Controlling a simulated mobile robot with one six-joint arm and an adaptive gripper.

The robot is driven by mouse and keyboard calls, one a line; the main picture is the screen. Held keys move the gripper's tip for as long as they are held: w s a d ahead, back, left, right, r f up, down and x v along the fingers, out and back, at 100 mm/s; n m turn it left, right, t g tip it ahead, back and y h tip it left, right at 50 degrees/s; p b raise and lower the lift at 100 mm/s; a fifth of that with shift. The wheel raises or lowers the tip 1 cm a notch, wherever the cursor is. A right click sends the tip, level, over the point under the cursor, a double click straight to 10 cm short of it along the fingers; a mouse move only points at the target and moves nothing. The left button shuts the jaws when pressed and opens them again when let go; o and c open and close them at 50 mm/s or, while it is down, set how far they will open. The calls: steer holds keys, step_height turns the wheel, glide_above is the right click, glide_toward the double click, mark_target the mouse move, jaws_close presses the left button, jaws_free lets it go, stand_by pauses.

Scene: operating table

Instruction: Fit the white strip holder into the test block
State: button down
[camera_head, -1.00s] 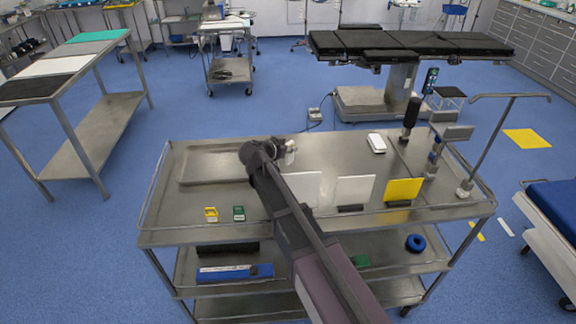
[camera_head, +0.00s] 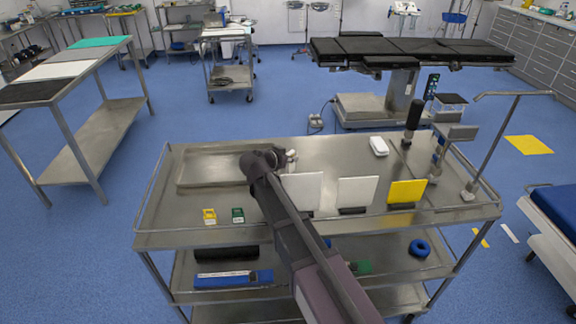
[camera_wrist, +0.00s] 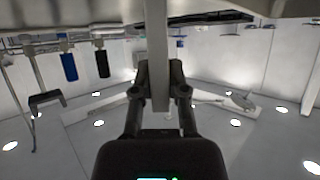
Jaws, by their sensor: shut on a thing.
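My gripper (camera_wrist: 157,95) is shut on a long, pale grey-white bar (camera_wrist: 157,45), which I take to be the white strip holder. The bar runs from between the fingers to the top of the wrist view. In the head view, my arm reaches over the steel trolley and hides most of the gripper; a small pale part (camera_head: 291,156) shows just right of the wrist. A white, rounded block (camera_head: 378,146) lies apart on the trolley's far right side. I cannot tell which object is the test block.
The steel trolley (camera_head: 165,225) carries a yellow block (camera_head: 209,216) and a green block (camera_head: 238,215) at front left. White panels (camera_head: 357,191) and a yellow panel (camera_head: 406,192) stand upright right of my arm. A pole stand (camera_head: 490,150) rises at the right edge.

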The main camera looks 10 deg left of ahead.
steer(key=shift+f+b, duration=0.45)
steer(key=shift+f, duration=0.35)
steer(key=shift+f, duration=0.2)
steer(key=c, duration=0.7)
jaws_free()
steer(key=shift+o, duration=0.2)
steer(key=shift+r, duration=0.25)
steer(key=shift+s+a+r, duration=0.1)
steer(key=shift+s+r, duration=0.05)
steer(key=shift+s, duration=0.05)
steer(key=p+v, duration=0.5)
steer(key=v, duration=0.6)
steer(key=shift+s, duration=0.2)
steer(key=shift+o, duration=0.2)
steer(key=shift+a, duration=0.1)
